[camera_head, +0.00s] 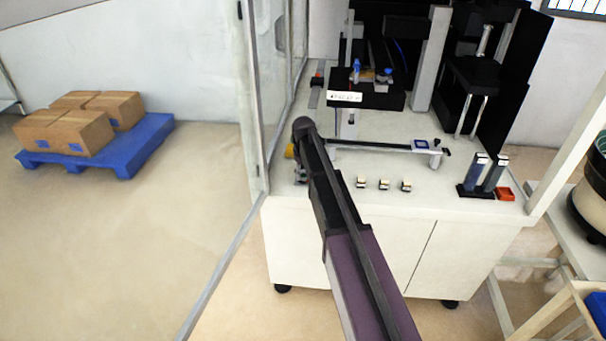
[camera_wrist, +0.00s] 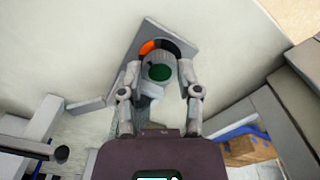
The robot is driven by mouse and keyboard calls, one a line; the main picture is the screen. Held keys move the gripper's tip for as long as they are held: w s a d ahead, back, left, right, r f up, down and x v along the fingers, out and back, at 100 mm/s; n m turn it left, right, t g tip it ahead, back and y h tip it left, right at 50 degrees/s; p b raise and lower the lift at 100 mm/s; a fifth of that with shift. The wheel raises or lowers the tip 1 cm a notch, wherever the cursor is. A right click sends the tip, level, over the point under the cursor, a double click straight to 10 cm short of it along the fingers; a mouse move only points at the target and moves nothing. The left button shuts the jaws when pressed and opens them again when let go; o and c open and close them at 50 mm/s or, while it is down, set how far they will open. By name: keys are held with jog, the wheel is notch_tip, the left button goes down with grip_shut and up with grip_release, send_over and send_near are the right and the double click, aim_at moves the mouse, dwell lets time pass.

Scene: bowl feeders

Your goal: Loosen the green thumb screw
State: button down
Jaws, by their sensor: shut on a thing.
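The green thumb screw (camera_wrist: 160,73) shows in the wrist view as a dark green round top on a grey body, between my fingers. My gripper (camera_wrist: 160,66) has one finger on each side of it and is shut on it. Behind it is a grey plate (camera_wrist: 190,52) with an orange and black round part (camera_wrist: 148,46). In the head view my gripper (camera_head: 299,174) is at the left end of the white bench, mostly hidden by my arm. The screw is not visible there.
The white bench (camera_head: 460,205) carries several small blocks (camera_head: 384,184), a rail (camera_head: 375,147) and a black machine. A glass partition (camera_head: 254,100) stands close on the left. A blue pallet with boxes (camera_head: 75,130) is on the floor beyond.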

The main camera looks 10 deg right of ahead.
jog(key=shift+n, duration=1.6)
jog(key=shift+c, duration=1.5)
grip_release()
jog(key=shift+m, duration=0.4)
